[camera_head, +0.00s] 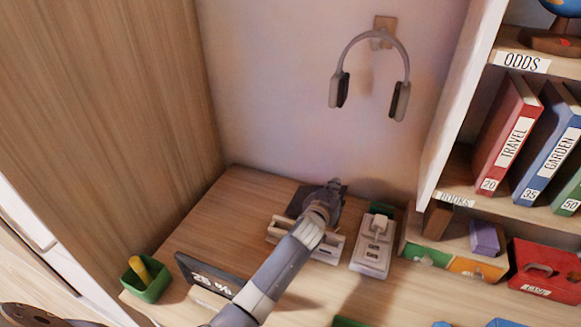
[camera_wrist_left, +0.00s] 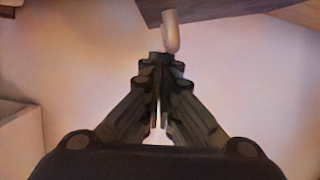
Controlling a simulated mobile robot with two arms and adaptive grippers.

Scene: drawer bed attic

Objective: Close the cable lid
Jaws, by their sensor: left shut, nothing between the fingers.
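A dark flat panel (camera_head: 298,201), which looks like the cable lid, is at the back of the desk, partly hidden behind my left gripper (camera_head: 333,186). A pale tray-like holder (camera_head: 330,251) is in front of it, partly covered by my arm. In the left wrist view, my left gripper (camera_wrist_left: 160,62) is shut and empty. Its tips are just below a pale rounded knob or peg (camera_wrist_left: 171,32) at the edge of a dark panel (camera_wrist_left: 225,9). I cannot tell whether the tips touch the knob. My right gripper is not in view.
A white device (camera_head: 372,254) stands right of my arm. A dark display (camera_head: 207,277) and a green cup (camera_head: 146,281) are to the left. Headphones (camera_head: 372,65) hang on the wall. A shelf with binders (camera_head: 505,135) bounds the right side.

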